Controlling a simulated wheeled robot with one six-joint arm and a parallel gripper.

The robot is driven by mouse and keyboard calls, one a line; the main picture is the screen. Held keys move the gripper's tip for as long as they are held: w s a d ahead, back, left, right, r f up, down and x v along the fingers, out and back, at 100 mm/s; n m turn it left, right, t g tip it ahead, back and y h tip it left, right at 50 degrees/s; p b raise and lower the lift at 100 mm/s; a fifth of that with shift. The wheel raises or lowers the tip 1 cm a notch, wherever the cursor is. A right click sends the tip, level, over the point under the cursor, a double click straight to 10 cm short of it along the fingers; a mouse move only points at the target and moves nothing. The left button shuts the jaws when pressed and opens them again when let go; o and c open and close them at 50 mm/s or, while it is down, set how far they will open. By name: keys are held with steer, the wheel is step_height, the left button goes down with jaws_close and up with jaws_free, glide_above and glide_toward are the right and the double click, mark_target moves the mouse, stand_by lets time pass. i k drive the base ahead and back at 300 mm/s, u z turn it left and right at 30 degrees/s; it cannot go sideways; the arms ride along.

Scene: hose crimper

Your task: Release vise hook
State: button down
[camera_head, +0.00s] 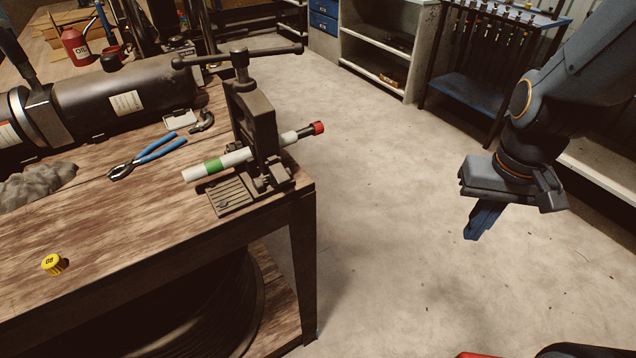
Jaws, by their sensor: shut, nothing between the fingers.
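The dark metal vise (252,125) stands on the near right corner of the workbench, with a T-shaped handle (240,60) across its top. A white pipe with a green band (215,166) and a red end (318,128) passes through the vise and sticks out past the bench edge. The vise hook cannot be told apart clearly; dark parts at the vise's base (268,180) are small and partly hidden. My gripper (474,236) is shut and empty, pointing down over the open floor, well to the right of the vise and apart from it.
On the bench (130,230) are blue-handled pliers (150,152), a yellow cap (53,264), a grey cloth (38,183) and a large dark cylinder (125,95). A blue tool rack (490,95) and shelves (375,60) stand behind. The floor between bench and gripper is clear.

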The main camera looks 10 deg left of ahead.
mark_target(278, 176)
steer(key=k, duration=1)
steer(key=u, duration=1.95)
